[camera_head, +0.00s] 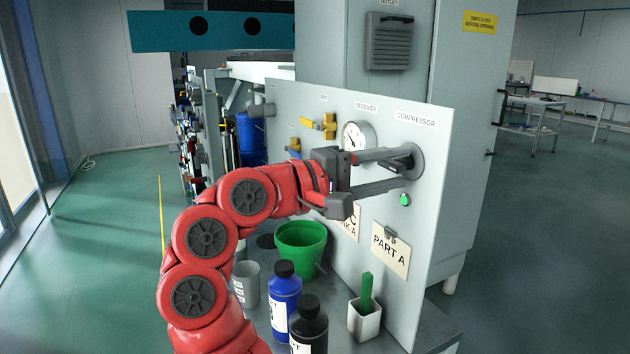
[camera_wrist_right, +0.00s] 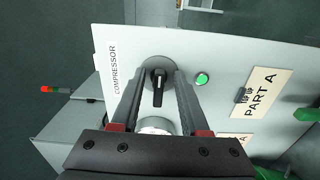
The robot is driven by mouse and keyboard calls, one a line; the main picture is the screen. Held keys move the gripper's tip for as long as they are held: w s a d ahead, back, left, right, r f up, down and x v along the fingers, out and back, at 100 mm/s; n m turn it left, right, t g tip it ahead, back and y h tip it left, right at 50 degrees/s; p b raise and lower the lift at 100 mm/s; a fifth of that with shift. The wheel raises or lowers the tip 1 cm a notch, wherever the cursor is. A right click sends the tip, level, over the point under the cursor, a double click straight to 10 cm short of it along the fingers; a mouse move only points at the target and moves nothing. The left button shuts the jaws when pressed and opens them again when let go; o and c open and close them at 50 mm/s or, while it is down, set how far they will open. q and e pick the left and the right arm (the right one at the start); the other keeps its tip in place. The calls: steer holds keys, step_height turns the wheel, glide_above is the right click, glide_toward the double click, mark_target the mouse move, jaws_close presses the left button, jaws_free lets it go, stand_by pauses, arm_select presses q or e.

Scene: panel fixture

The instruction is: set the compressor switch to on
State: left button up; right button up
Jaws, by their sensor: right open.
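The compressor switch (camera_head: 412,158) is a dark round disc with a black bar handle, under the COMPRESSOR label on the grey panel (camera_head: 440,130). In the right wrist view the switch handle (camera_wrist_right: 158,90) lies between my fingers, and its tip points toward the gripper body, which is leftward on the panel. My right gripper (camera_head: 401,169) is open at the switch, one finger on each side of the handle. It also shows in the right wrist view (camera_wrist_right: 159,84). Gaps show between handle and fingers. A bright green lamp (camera_head: 405,199) sits below the switch. My left gripper is out of view.
A gauge (camera_head: 352,137) and yellow valve (camera_head: 329,126) are left of the switch. A PART A card (camera_head: 390,250) hangs below. A green bucket (camera_head: 301,247), blue bottle (camera_head: 284,300), black bottle (camera_head: 309,328) and white cup (camera_head: 364,319) stand on the ledge beneath the arm.

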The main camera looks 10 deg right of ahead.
steer(key=p+v, duration=0.1)
steer(key=v, duration=1.5)
steer(key=shift+a+p, duration=0.25)
steer(key=shift+p, duration=0.05)
